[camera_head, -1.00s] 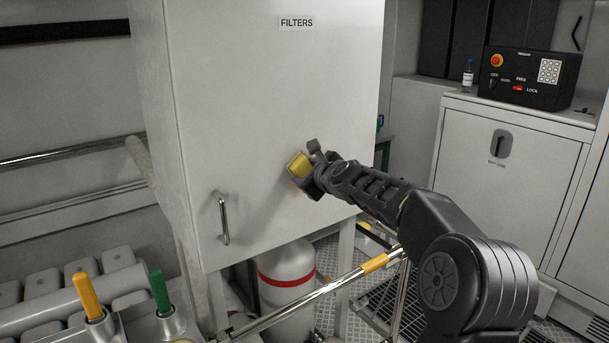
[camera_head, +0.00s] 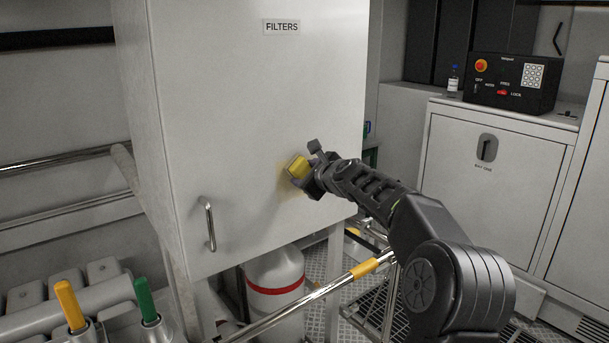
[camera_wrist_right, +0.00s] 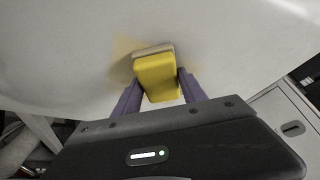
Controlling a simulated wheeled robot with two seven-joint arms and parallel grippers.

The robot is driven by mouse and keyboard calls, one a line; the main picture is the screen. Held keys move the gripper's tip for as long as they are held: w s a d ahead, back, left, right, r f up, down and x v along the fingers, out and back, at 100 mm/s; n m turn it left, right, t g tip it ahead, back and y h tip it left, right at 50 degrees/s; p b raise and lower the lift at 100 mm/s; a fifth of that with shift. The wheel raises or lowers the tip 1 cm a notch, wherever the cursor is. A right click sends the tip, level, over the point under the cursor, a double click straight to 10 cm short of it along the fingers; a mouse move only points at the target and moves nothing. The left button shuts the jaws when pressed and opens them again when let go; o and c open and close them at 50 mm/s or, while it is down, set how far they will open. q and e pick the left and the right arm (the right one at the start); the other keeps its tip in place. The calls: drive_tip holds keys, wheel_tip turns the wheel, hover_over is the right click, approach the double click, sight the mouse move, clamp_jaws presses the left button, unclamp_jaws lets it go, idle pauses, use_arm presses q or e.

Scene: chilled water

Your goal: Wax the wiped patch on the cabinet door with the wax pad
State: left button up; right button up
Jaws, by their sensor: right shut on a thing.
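The wax pad (camera_head: 298,167) is a yellow block with a paler face, held up at the cabinet door (camera_head: 225,130) marked FILTERS. My right gripper (camera_head: 303,178) is shut on the pad. In the right wrist view the pad (camera_wrist_right: 157,78) sits between the two purple fingers of my right gripper (camera_wrist_right: 158,90), its pale face against or very close to the door (camera_wrist_right: 70,50). A faint yellowish patch (camera_wrist_right: 122,48) shows on the door around the pad. Any part of the patch behind the pad is hidden. My left gripper is not in view.
A metal handle (camera_head: 210,224) stands out from the door's lower left. A rail with a yellow band (camera_head: 364,268) crosses below the door, before a white cylinder (camera_head: 274,283). Yellow (camera_head: 69,305) and green (camera_head: 146,300) levers stand at lower left. A control box (camera_head: 513,82) sits at right.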

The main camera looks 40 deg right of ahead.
drive_tip(key=shift+d, duration=1.8)
drive_tip(key=shift+d, duration=0.1)
drive_tip(key=shift+d, duration=1.7)
drive_tip(key=shift+s, duration=0.15)
drive_tip(key=shift+s+b, duration=1.9)
drive_tip(key=shift+s, duration=1.05)
